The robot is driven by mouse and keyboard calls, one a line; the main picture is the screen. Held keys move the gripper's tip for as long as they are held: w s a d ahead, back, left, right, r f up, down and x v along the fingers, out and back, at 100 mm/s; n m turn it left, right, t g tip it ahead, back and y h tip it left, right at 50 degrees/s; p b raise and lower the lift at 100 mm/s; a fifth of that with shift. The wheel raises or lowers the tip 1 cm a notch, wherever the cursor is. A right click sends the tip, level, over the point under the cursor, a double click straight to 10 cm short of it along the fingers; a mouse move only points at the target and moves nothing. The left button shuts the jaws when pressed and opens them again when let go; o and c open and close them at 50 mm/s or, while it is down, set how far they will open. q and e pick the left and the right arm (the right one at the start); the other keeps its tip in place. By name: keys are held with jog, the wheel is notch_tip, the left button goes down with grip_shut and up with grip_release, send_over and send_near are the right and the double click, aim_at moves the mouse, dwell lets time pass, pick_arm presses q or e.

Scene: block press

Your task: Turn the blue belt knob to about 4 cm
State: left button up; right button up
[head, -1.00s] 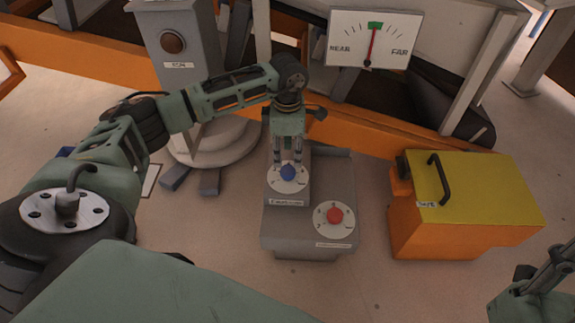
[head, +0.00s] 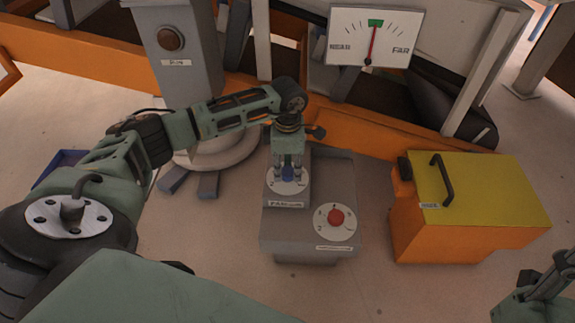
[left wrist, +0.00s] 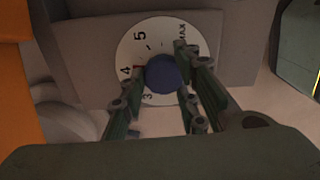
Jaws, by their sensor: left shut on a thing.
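The blue belt knob (head: 288,174) sits on a white dial (head: 276,186) on the grey control box. My left gripper (head: 287,172) reaches down from above and is shut on the knob, one finger on each side. In the left wrist view the blue knob (left wrist: 168,74) is between the fingers. Its dial (left wrist: 128,48) shows 3, 4, 5 and MAX, and a small red mark shows beside the 4. The fingers hide part of the dial. My right gripper (head: 545,285) is at the lower right, away from the box; its finger gap is not clear.
A red knob (head: 336,217) on its own dial is to the right on the same box (head: 330,170). A gauge (head: 375,38) behind has its red needle at the green patch. An orange box with a yellow lid (head: 490,190) stands right. Open floor lies in front.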

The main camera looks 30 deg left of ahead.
aim_at(287, 168)
pick_arm(q)
jog(key=shift+w+a+r, duration=0.1)
jog(key=shift+w+a, duration=0.1)
jog(key=shift+w, duration=0.05)
jog(key=shift+c, duration=1.1)
jog(key=shift+r+n+p, duration=0.15)
jog(key=shift+n+p, duration=0.15)
jog(key=shift+p, duration=0.05)
jog(key=shift+a+n+p, duration=0.1)
jog(key=shift+n+p, duration=0.25)
jog(key=shift+n, duration=0.15)
jog(key=shift+w, duration=0.1)
jog(key=o, duration=1)
jog(key=shift+c, duration=0.2)
jog(key=shift+f, duration=0.2)
notch_tip(287, 168, up, 12)
